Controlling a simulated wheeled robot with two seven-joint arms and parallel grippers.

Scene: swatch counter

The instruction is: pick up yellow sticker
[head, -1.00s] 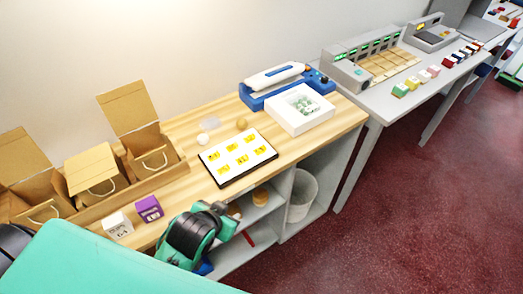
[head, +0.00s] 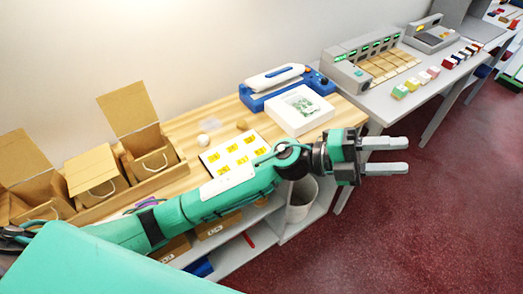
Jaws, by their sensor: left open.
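Several yellow stickers (head: 233,148) lie in rows on a white sheet (head: 209,158) on the wooden counter. My left arm passes over the sheet's near edge and hides part of it. My left gripper (head: 407,156) is open and empty, with its two fingers pointing right. It is to the right of the sheet, past the counter's right end and over the floor side. My right gripper is not in view.
Open cardboard boxes (head: 128,113) stand at the left. A grey bin (head: 299,205) is under the counter. A grey table (head: 373,107) with small coloured blocks is at the right.

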